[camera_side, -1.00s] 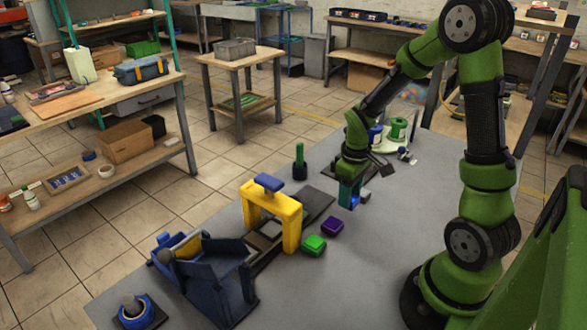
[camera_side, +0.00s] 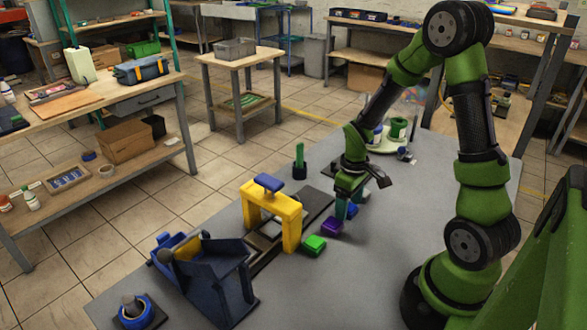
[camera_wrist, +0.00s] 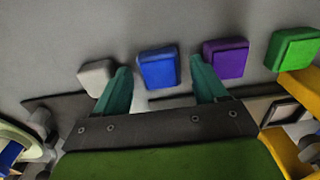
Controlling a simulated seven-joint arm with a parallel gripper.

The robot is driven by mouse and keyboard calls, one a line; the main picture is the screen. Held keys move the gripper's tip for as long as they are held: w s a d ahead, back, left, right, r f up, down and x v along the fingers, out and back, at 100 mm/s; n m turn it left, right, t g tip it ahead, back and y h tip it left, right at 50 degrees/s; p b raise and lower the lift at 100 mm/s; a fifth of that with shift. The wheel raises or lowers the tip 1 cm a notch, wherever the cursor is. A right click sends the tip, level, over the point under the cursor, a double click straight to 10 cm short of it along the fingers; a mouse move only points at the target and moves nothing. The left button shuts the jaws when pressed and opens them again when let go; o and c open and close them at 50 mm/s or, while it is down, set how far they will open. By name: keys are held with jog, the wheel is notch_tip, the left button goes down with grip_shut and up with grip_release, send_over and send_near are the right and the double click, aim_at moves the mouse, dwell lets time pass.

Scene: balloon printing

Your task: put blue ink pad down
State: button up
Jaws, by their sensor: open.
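The blue ink pad (camera_wrist: 158,68) lies on the grey table between my open fingers in the wrist view, with a gap to each finger. It shows partly beside the fingers in the side view (camera_side: 352,209). My gripper (camera_wrist: 163,85) is open; in the side view (camera_side: 345,207) it points down at the row of pads. The purple pad (camera_wrist: 226,58) lies to the right of the blue one in the wrist view, just beyond my right finger. The white pad (camera_wrist: 97,76) lies to the left, close to my left finger.
The green pad (camera_side: 314,245) ends the row near the yellow press (camera_side: 291,223). A dark blue bin (camera_side: 215,275) and a round blue holder (camera_side: 134,312) stand at the left front. A green-handled stamp (camera_side: 300,163) stands behind. The table in front of the pads is clear.

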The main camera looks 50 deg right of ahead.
jog(key=shift+r, duration=0.1)
notch_tip(320, 180, up, 12)
jog(key=s+a+r+m+t+y, duration=0.1)
jog(key=s+a+r+m+t, duration=0.1)
jog(key=a+r, duration=0.3)
jog(key=s+a+r+m+t+y, duration=0.1)
jog(key=s+a+r+t, duration=0.3)
jog(key=a, duration=0.7)
notch_tip(320, 180, up, 2)
jog(key=shift+a+r+m+t, duration=0.15)
jog(key=shift+m+t, duration=0.35)
jog(key=shift+t, duration=0.1)
